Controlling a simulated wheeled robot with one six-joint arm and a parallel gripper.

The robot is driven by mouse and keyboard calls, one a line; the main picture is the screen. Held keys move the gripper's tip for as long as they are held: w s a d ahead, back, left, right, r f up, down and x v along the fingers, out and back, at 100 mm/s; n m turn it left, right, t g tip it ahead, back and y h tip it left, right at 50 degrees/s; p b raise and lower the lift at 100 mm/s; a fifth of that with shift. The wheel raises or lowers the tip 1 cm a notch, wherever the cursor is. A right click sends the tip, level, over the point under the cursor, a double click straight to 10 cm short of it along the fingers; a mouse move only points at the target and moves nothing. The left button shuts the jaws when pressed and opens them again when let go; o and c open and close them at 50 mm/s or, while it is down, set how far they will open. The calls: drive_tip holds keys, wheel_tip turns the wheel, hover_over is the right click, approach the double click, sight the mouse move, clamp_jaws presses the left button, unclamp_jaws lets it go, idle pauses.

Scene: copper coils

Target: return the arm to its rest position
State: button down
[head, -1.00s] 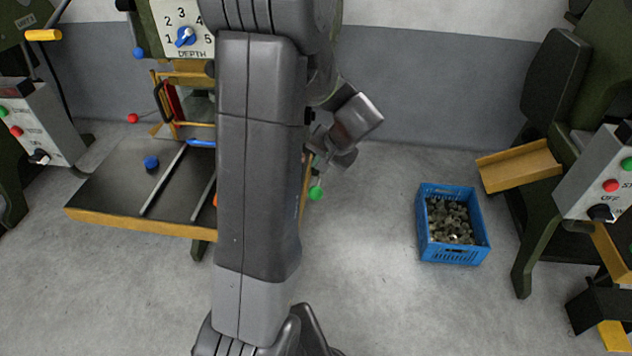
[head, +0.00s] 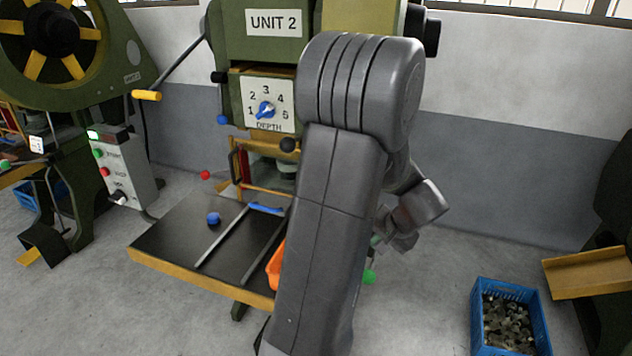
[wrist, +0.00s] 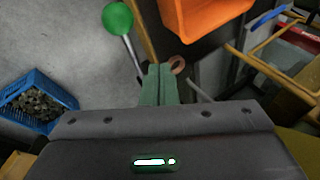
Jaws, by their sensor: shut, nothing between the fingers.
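My arm stands large in the middle of the head view and hides part of the press marked UNIT 2 (head: 274,22). My gripper (wrist: 158,68) shows in the wrist view with its two green fingers together and nothing between them. In the head view only a small part of it shows beside my arm. A copper coil (wrist: 177,65) shows just beyond the fingertips; I cannot tell how far below them it is. An orange bin (wrist: 210,18) is beyond the fingers, and part of it also shows in the head view (head: 276,268).
A green ball lever (wrist: 117,17) stands close by the gripper. The press table (head: 170,235) has a wooden edge and metal rails. A blue crate of metal parts (head: 476,312) is on the floor at right. Open floor lies between table and crate.

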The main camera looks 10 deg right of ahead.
drive_tip(key=shift+s+a+f+b, duration=0.15)
drive_tip(key=shift+s+f+b, duration=0.1)
drive_tip(key=shift+f+b, duration=0.45)
drive_tip(key=shift+s+a+f+b, duration=0.2)
drive_tip(key=shift+s+f+b, duration=0.15)
drive_tip(key=shift+f, duration=0.65)
drive_tip(key=shift+s+a+f+b, duration=0.2)
drive_tip(key=shift+f+b, duration=0.4)
drive_tip(key=shift+f, duration=0.25)
drive_tip(key=shift+r, duration=0.1)
